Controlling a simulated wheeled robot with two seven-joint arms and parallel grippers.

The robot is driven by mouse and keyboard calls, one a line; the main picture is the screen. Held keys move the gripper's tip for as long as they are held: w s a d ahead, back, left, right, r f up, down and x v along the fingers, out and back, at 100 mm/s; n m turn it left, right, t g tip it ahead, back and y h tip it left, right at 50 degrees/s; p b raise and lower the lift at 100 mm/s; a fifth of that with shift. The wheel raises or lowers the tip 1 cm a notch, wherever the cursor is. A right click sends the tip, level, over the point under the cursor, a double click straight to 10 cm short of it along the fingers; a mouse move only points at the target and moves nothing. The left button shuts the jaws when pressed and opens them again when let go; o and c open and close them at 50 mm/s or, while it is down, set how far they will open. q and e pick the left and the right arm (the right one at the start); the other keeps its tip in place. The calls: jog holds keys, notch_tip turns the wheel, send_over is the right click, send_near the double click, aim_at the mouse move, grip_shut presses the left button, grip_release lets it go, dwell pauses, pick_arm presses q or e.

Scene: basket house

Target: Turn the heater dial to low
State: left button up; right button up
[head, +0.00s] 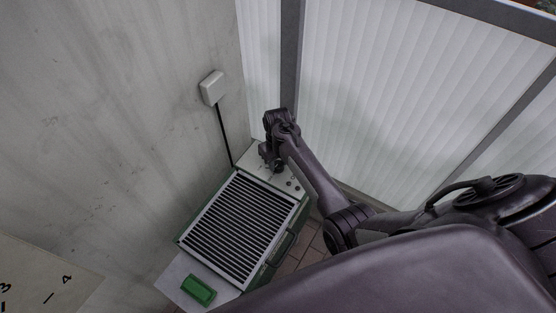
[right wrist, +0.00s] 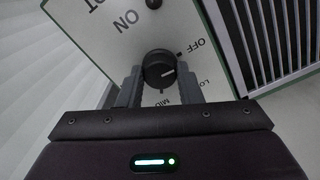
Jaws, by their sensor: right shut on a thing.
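The heater (head: 176,238) is a box with a dark slatted grille and green edges, standing by the wall. Its dial (right wrist: 159,66) is a round black knob on the white panel in the right wrist view. The dial's white mark points right, between the OFF and LOW labels; I cannot tell exactly where it rests. MID is printed below LOW, and ON is on the left. My right gripper (right wrist: 159,84) is shut on the dial, one finger on each side. In the head view the right gripper (head: 268,160) is over the far end of the heater, hiding the dial. My left gripper is out of view.
A white wall box (head: 212,87) has a black cable running down behind the heater. A green block (head: 198,291) lies at the near end. White ribbed panels (head: 375,90) stand close behind my right arm. Brown floor tiles (head: 312,249) show at the right.

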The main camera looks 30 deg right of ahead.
jog(key=shift+r+m+p, duration=0.15)
jog(key=shift+m+p, duration=0.65)
jog(key=shift+m, duration=0.4)
jog(key=m+p, duration=0.1)
jog(key=m, duration=0.1)
jog(key=shift+a+m, duration=0.1)
jog(key=shift+m, duration=0.3)
jog(key=shift+m+p, duration=0.5)
jog(key=shift+m, duration=0.7)
jog(key=shift+m+p, duration=0.3)
jog(key=shift+m, duration=1.2)
jog(key=o, duration=1)
jog(key=shift+f, duration=0.2)
